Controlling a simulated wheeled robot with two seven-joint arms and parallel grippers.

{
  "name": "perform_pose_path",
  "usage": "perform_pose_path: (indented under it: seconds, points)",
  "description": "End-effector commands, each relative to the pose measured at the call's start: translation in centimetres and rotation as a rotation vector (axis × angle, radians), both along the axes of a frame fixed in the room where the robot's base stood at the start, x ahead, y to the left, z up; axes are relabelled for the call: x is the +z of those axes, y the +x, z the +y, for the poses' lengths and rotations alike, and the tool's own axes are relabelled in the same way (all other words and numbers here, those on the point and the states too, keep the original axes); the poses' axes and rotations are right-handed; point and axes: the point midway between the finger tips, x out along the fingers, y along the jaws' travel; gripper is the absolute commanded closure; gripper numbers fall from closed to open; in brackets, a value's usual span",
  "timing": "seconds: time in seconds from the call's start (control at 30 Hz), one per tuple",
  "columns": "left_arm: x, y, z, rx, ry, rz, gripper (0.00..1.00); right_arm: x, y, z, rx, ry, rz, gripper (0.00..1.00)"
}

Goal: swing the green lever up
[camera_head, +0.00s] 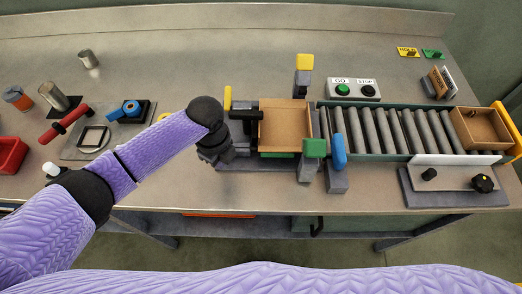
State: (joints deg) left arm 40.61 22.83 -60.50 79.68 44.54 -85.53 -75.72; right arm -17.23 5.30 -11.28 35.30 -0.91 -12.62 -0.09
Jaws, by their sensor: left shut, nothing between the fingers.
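The green lever has a green block-shaped knob (314,148) on a short grey body at the front edge of the roller line, just right of the cardboard box (285,125). A blue lever (339,151) stands close on its right, and a yellow-topped one (304,62) stands behind the box. My left gripper (246,114) is at the left side of the box, left of the green lever and apart from it. It is shut and empty. My dark wrist hides part of the mechanism there. My right gripper is not in view.
Rollers (395,130) lead right to a second box (480,128). A GO/STOP panel (355,90) is behind them. A grey plate with black knobs (455,182) is at front right. Tools and a red bin (10,154) lie at left. The back of the bench is mostly clear.

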Motion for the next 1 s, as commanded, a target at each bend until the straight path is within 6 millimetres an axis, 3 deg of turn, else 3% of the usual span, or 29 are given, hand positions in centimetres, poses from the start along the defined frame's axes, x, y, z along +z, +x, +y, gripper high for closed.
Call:
perform_pose_path:
  seconds: [0.4, 1.0]
  points:
    - [1.5, 1.2, 0.0, 0.000, 0.001, 0.001, 1.00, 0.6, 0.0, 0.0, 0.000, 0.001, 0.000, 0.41]
    - [2.0, 2.2, -0.1, 0.000, 0.000, 0.001, 1.00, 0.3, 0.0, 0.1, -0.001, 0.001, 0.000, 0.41]
